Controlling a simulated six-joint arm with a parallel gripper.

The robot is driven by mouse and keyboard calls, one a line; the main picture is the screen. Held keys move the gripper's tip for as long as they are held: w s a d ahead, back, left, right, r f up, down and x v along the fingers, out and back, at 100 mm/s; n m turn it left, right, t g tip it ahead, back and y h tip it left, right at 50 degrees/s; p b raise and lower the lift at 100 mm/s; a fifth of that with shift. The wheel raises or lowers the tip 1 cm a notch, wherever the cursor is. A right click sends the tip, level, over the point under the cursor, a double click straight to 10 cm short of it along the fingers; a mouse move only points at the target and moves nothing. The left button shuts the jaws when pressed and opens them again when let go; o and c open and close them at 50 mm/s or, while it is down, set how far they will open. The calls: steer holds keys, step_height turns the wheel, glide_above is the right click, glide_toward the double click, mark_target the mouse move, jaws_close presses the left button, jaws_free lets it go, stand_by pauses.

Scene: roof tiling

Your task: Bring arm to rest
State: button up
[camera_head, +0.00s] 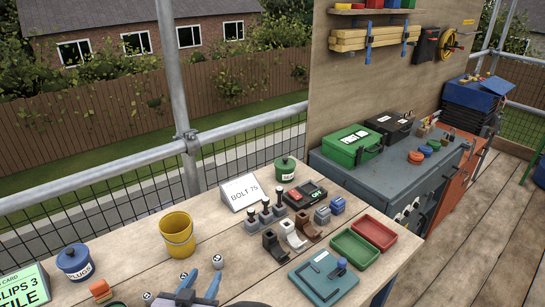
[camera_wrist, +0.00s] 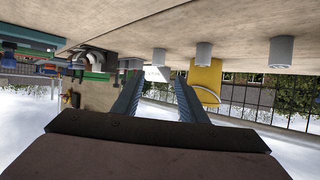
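My gripper (camera_head: 201,282) shows at the bottom edge of the head view, over the front of the wooden workbench (camera_head: 226,238). Its two blue-grey fingers stand apart, with nothing visible between them. In the wrist view my gripper (camera_wrist: 159,82) is also open and empty, and the picture is upside down with the bench along the top. The yellow bucket (camera_head: 178,236) stands beyond the fingers and shows in the wrist view (camera_wrist: 207,78). Small grey cylinders stand on the bench near my gripper, one to its right (camera_head: 218,261). Most of my arm is out of view.
A "BOLT 75" sign (camera_head: 241,191), green pot (camera_head: 285,168), red tray (camera_head: 374,233), green tray (camera_head: 354,249) and blue-grey plate (camera_head: 323,279) occupy the right. Scaffold rails run behind.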

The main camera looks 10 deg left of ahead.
steer(key=w+d+r+g+y+p, duration=0.2)
steer(key=w+d+r, duration=0.1)
steer(key=w, duration=0.3)
steer(key=d+n+g+y+p, duration=0.1)
steer(key=d+g+p, duration=0.15)
steer(key=d, duration=0.65)
steer(key=s+d+g+h+p, duration=0.1)
steer(key=s+d+g, duration=0.3)
steer(key=s+d, duration=0.5)
steer(key=s+d+m+g+h+p, duration=0.1)
steer(key=s+d+g, duration=0.3)
steer(key=s+d, duration=0.5)
steer(key=d+h, duration=0.1)
steer(key=d, duration=0.6)
steer(key=shift+s+d+r+g, duration=0.15)
steer(key=shift+d+r+g, duration=0.15)
steer(key=shift+r+g, duration=0.05)
